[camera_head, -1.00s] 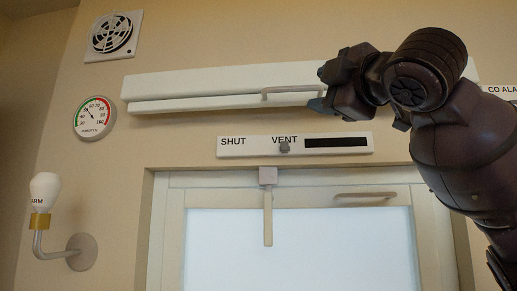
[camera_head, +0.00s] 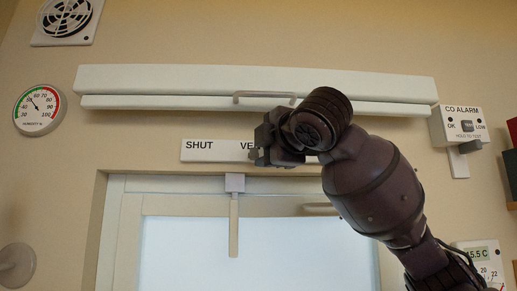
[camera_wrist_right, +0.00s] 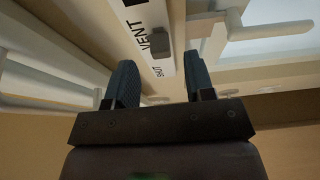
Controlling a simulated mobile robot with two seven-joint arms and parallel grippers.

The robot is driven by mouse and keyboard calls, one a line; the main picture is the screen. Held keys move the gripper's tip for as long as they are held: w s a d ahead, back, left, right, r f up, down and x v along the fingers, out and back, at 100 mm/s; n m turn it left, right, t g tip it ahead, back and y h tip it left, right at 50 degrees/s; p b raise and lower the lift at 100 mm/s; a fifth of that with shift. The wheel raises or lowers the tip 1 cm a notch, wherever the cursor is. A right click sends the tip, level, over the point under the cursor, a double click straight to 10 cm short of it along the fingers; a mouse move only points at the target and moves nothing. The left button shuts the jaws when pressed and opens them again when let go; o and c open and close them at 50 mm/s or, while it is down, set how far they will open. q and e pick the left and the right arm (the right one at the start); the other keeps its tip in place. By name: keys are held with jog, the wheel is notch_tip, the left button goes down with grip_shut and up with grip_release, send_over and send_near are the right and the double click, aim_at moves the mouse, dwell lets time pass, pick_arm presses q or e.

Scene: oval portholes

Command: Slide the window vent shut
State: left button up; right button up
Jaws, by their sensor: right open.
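A white plate (camera_head: 192,150) lettered SHUT and VENT is fixed above the window frame. In the wrist view, the plate (camera_wrist_right: 133,8) carries a small grey slider knob (camera_wrist_right: 160,40) by the word VENT. My right gripper is in front of the plate. In the wrist view, its dark fingers (camera_wrist_right: 160,78) are open, and the knob shows ahead, in the gap between them. I cannot tell whether they touch it. My left gripper is not in view.
A long white casing (camera_head: 170,80) with a bar handle (camera_head: 240,95) runs above the plate. A CO alarm (camera_head: 459,124) is at right, a humidity dial (camera_head: 40,109) and a fan grille (camera_head: 66,18) at left.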

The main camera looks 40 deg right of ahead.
aim_at(256, 152)
jog(key=shift+w+d, duration=0.2)
jog(key=shift+w, duration=1.45)
jog(key=shift+c, duration=0.5)
grip_shut()
